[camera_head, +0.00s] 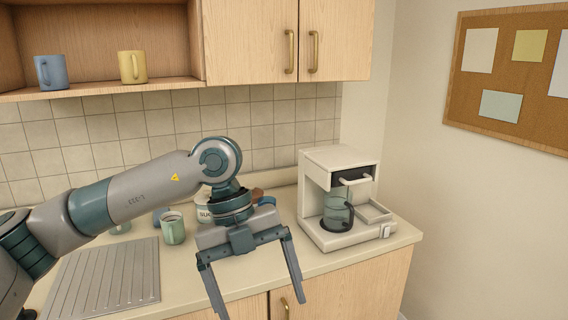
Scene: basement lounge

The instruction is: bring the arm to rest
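My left arm comes in from the left and reaches across the counter. My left gripper (261,301) hangs at the counter's front edge, in front of the lower cabinet. Its two fingers are spread wide apart, with nothing between them. My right gripper does not show in the head view.
A coffee maker (318,165) with a glass carafe (338,212) stands right of my gripper. A green mug (173,230) with dark contents stands behind it, near a ridged drainboard (105,277). A partly hidden canister (203,208) stands behind the wrist. Blue (51,72) and yellow (132,67) mugs sit on the shelf.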

